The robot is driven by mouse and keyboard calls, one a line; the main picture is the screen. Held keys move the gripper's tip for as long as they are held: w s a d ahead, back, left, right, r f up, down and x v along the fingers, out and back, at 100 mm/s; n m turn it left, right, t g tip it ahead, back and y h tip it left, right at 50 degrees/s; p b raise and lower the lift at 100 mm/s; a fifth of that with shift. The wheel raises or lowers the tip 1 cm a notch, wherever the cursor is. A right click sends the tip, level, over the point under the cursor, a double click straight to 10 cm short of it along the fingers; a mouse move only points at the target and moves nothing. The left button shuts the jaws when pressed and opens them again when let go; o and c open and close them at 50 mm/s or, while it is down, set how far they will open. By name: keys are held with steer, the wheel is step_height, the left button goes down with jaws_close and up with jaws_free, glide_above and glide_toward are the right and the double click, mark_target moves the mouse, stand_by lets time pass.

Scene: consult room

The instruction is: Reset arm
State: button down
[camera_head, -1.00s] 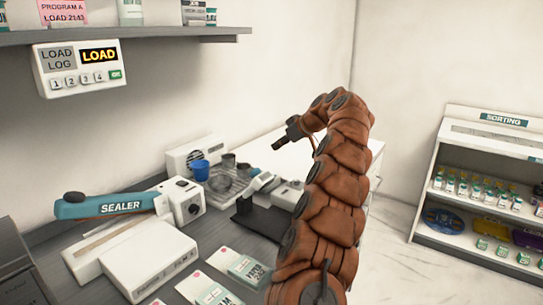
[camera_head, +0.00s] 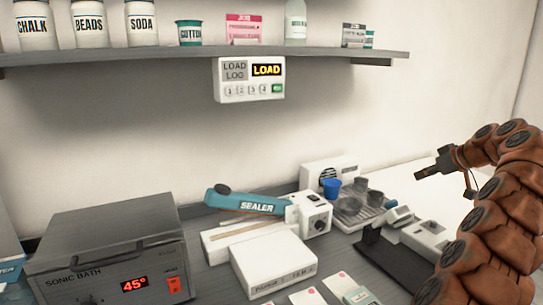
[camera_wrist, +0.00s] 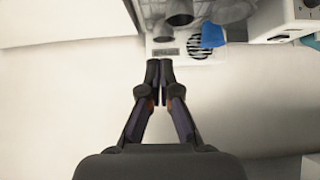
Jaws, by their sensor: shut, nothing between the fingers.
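My gripper (camera_head: 423,172) is at the end of my brown segmented arm, at the right of the head view. It is in the air above the right part of the counter, pointing left. In the wrist view my gripper (camera_wrist: 159,66) has its two dark fingertips together with nothing between them. It touches nothing that I can see. The arm is bent over at the top, and its lower part runs out of the frame.
The counter holds a sonic bath (camera_head: 110,262) reading 45°, a teal sealer (camera_head: 247,202), a blue cup (camera_head: 331,187) with grey cups on a rack, and a white box (camera_head: 273,265). A shelf (camera_head: 200,56) with jars and a LOAD panel (camera_head: 249,80) are on the wall.

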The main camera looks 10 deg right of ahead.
steer(key=s+a+r+g+y+p, duration=0.1)
steer(key=s+a+r+g, duration=0.1)
steer(key=a, duration=0.8)
steer(key=s+a+r+g+y+p, duration=0.1)
steer(key=a+r+y, duration=0.1)
steer(key=a, duration=0.9)
steer(key=s+a+f+g+p, duration=0.1)
steer(key=s+a+g+p, duration=0.15)
steer(key=s+a, duration=1)
steer(key=s+a+f+g+h+p, duration=0.1)
steer(key=s+a+f+g+h, duration=0.15)
steer(key=s, duration=0.45)
steer(key=s+a+f+g+h+p, duration=0.1)
steer(key=s+a+f, duration=0.2)
steer(key=s, duration=0.4)
steer(key=s+d+f+m+g+h, duration=0.1)
steer(key=s+d+f+m, duration=0.1)
steer(key=s, duration=0.7)
steer(key=s+d+f+m+g+h+p, duration=0.1)
steer(key=s+d+f+h, duration=0.1)
steer(key=s+f, duration=0.3)
steer(key=s, duration=0.4)
steer(key=shift+s+m+p, duration=0.15)
steer(key=shift+m+p, duration=0.15)
steer(key=shift+m, duration=0.1)
steer(key=shift+d, duration=0.1)
